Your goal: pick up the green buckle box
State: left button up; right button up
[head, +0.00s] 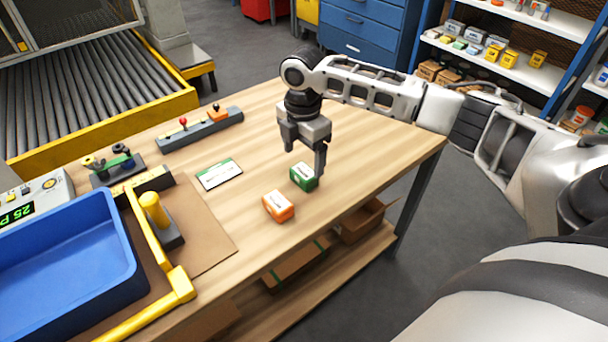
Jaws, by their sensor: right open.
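The green buckle box (303,177) is a small green carton with a white label. It stands on the wooden table (352,160) right of the middle. My right gripper (304,166) points down over it, fingers apart. One finger is beside the box's right side and the other shows behind and above its left side. I cannot tell whether either finger touches the box. My left gripper is not in view.
An orange box (278,206) stands close in front of the green one. A green-edged card (219,174) lies to the left. A blue bin (60,270) and a yellow-handled fixture (155,212) fill the table's left. The table's right part is clear.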

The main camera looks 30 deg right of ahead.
aim_at(304, 171)
jog(key=shift+s+f+p, duration=0.15)
jog(key=shift+f+p, duration=0.15)
jog(key=shift+f, duration=2.4)
jog(key=c, duration=1.1)
